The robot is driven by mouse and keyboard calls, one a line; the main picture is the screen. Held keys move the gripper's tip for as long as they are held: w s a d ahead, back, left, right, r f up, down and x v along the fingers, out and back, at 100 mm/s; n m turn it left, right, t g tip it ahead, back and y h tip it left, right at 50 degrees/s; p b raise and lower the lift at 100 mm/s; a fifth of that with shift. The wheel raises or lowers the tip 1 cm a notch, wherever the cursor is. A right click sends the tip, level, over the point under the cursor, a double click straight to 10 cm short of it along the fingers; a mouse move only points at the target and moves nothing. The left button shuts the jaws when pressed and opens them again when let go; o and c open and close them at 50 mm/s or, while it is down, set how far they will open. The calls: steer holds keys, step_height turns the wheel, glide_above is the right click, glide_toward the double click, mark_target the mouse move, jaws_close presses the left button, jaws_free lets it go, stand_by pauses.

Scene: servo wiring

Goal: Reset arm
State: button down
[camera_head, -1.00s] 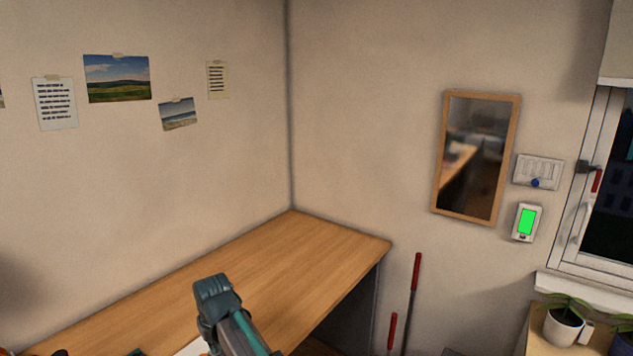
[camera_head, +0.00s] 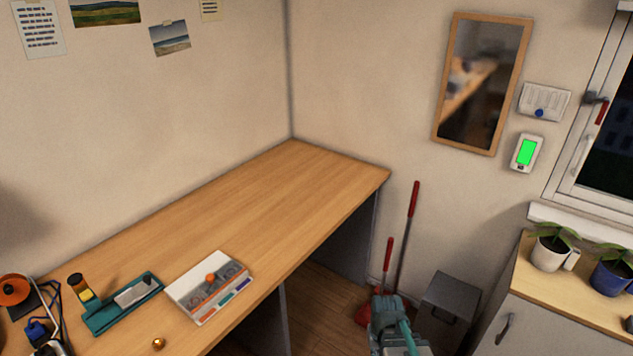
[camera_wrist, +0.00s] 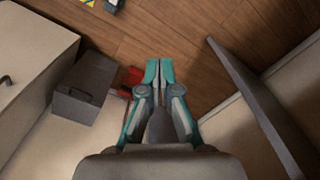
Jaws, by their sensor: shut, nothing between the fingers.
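My gripper (camera_wrist: 159,72) shows in the wrist view with its teal fingertips together and nothing between them. It hangs over open space with the wooden floor below, apart from any object. In the head view, a grey and teal part of my arm shows at the bottom, right of the wooden table (camera_head: 290,190) and clear of it. The fingertips cannot be made out in the head view.
A grey bin (camera_head: 449,295) and red-handled tools (camera_head: 411,215) stand near my arm; the bin (camera_wrist: 88,85) also shows left of the fingers. A teal fixture (camera_head: 110,312) and a white box (camera_head: 195,300) lie on the table. A cabinet (camera_head: 560,310) stands at the right.

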steer(key=s+f+g+b, duration=0.6)
steer(key=s+f+b, duration=0.3)
steer(key=s+f, duration=1.8)
steer(key=shift+s+a+f+g, duration=0.25)
steer(key=shift+s+g, duration=0.15)
steer(key=shift+s, duration=0.3)
